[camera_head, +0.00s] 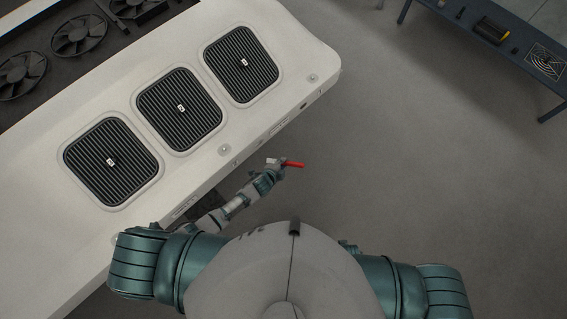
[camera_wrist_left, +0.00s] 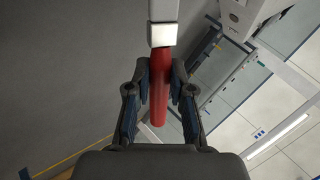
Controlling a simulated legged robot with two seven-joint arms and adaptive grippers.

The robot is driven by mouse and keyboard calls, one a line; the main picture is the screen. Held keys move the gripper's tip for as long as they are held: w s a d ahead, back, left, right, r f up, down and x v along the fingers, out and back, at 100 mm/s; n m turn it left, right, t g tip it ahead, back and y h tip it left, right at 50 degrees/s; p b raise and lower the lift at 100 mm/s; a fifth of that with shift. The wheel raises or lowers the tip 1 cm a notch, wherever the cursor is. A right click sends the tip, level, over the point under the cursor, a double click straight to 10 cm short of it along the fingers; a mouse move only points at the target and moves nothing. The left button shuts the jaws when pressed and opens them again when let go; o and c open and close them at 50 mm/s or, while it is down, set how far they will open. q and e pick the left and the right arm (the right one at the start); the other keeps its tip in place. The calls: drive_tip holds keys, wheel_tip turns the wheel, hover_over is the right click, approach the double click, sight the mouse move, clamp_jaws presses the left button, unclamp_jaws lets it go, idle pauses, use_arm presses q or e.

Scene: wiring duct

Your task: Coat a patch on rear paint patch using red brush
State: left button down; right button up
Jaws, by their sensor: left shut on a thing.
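The red brush (camera_head: 292,164) is in my left gripper (camera_head: 274,167), beside the near edge of the white body in the head view. Its red handle points right and its pale head points left. In the left wrist view, my left gripper (camera_wrist_left: 160,75) is shut on the red handle (camera_wrist_left: 160,95), and the white and grey brush head (camera_wrist_left: 163,30) is at the top. The brush is held in the air over the floor. I cannot make out the rear paint patch in either view. My right gripper is not in view.
A large white body (camera_head: 250,130) with several dark square vents (camera_head: 180,108) fills the upper left. Black fans (camera_head: 80,35) sit in a recess behind it. A dark table (camera_head: 480,30) with items stands at the upper right. The grey floor (camera_head: 430,160) between is clear.

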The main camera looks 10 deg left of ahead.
use_arm(q)
drive_tip(key=w+a+f, duration=0.1)
drive_tip(key=w+a, duration=0.3)
drive_tip(key=a, duration=0.1)
drive_tip(key=shift+a+b, duration=0.2)
drive_tip(key=shift+b, duration=0.15)
drive_tip(key=shift+w+a+f, duration=0.1)
drive_tip(key=shift+w+a, duration=0.3)
drive_tip(key=shift+a, duration=0.1)
idle(0.6)
drive_tip(key=shift+w+d+b, duration=0.75)
drive_tip(key=shift+w+d, duration=0.45)
drive_tip(key=shift+w, duration=0.2)
